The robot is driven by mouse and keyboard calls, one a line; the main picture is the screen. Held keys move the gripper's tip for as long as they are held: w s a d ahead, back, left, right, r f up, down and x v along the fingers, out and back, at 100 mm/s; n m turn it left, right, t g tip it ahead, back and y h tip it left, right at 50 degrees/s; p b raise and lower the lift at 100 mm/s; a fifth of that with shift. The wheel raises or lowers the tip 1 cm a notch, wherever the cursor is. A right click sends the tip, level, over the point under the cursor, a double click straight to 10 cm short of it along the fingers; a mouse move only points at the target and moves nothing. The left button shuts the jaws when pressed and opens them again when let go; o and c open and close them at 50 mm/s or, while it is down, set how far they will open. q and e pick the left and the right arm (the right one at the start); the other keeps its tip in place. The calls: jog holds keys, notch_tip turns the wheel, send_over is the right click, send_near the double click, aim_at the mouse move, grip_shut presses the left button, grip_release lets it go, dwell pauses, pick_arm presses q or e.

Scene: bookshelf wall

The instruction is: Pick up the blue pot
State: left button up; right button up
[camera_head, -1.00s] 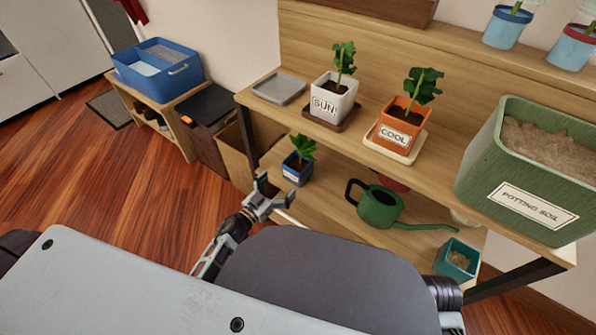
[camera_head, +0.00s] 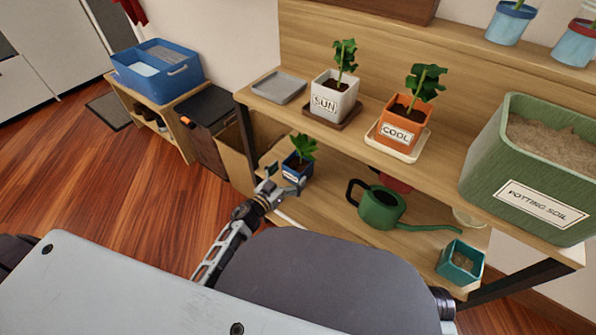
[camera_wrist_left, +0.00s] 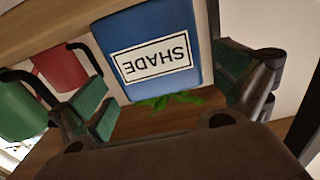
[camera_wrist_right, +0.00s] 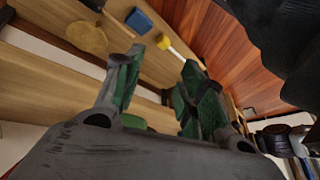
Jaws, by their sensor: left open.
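The blue pot (camera_head: 297,168) with a small green plant stands upright on the lower shelf at its left end. In the left wrist view the blue pot (camera_wrist_left: 150,50) is close, its SHADE label upside down. My left gripper (camera_head: 284,178) is open at the near side of the pot. In the left wrist view its fingers (camera_wrist_left: 168,88) are spread wide, with the pot showing in the gap between them; I cannot tell whether they touch it. My right gripper (camera_wrist_right: 160,88) is open and empty in its wrist view; it is hidden in the head view.
A green watering can (camera_head: 380,208) and a teal pot (camera_head: 460,262) stand farther right on the lower shelf. The upper shelf (camera_head: 300,110) overhangs the blue pot and holds a white pot (camera_head: 335,93), an orange pot (camera_head: 403,125) and a soil bin (camera_head: 535,165).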

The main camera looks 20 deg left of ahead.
aim_at(300, 164)
pick_arm(q)
jog(key=shift+w+d+f+b, duration=0.15)
jog(key=shift+w+b, duration=0.15)
jog(key=shift+w, duration=0.15)
jog(key=shift+w+d+b, duration=0.25)
jog(key=shift+w+b, duration=0.1)
jog(key=shift+w, duration=0.3)
jog(key=shift+b+x, duration=0.55)
jog(key=shift+x, duration=0.9)
pick_arm(e)
jog(key=shift+t+y, duration=0.3)
jog(key=shift+t, duration=0.2)
jog(key=f, duration=0.2)
jog(key=a+f, duration=0.1)
jog(key=f, duration=0.1)
jog(key=shift+w+f, duration=0.2)
jog(key=shift+f, duration=0.15)
pick_arm(q)
jog(key=c, duration=1.4)
jog(key=shift+o, duration=0.2)
pick_arm(e)
jog(key=shift+s+r, duration=0.1)
